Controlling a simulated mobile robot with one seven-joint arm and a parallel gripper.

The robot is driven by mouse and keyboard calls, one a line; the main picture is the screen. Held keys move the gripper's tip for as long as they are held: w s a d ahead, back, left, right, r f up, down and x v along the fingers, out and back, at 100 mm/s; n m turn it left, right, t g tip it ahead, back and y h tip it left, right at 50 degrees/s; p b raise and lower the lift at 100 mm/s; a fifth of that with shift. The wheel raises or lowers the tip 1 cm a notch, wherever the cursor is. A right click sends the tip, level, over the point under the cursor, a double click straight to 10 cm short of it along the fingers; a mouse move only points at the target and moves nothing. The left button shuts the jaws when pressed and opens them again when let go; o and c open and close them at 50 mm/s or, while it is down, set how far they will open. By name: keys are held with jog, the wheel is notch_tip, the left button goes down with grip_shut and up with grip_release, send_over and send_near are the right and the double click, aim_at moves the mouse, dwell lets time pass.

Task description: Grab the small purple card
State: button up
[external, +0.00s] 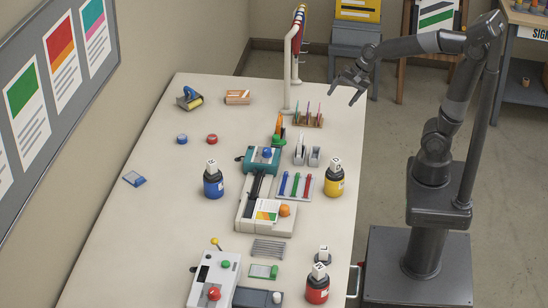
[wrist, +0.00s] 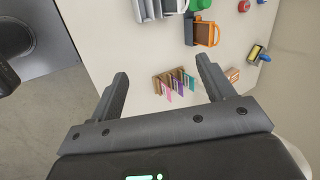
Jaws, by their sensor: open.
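A small wooden rack (external: 311,123) stands near the right edge of the table, holding several thin upright cards in pink, teal and purple tones. In the wrist view the rack (wrist: 158,82) lies between and beyond my fingers. A purple-looking card (wrist: 181,79) stands among the others there; the cards are small and partly overlap, so its exact shade is hard to tell. My gripper (external: 344,95) is open and empty, in the air to the right of the rack and apart from it. Its two fingers also show in the wrist view (wrist: 162,70).
A white post with hanging lanyards (external: 292,60) rises behind the rack. An orange holder (external: 278,127), a grey slotted holder (external: 307,152) and a yellow bottle (external: 334,178) stand nearer the camera. The table's left side has free room.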

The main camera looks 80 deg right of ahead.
jog(key=w+d+f+m, duration=0.3)
jog(key=d+m, duration=0.2)
jog(key=m, duration=0.1)
jog(key=w+d+f+m+h, duration=0.1)
jog(key=w+d+f+m, duration=0.2)
jog(key=d+m, duration=0.3)
jog(key=w+d+f+m, duration=0.4)
jog(key=d+m, duration=0.2)
jog(key=m, duration=0.1)
jog(key=shift+m, duration=0.3)
jog(key=shift+d+x, duration=0.15)
jog(key=shift+x, duration=2.55)
jog(key=shift+d+x, duration=0.2)
jog(key=shift+x, duration=2.55)
jog(key=shift+w+r, duration=0.1)
jog(key=shift+c, duration=0.2)
jog(key=c, duration=1)
jog(key=shift+r, duration=0.1)
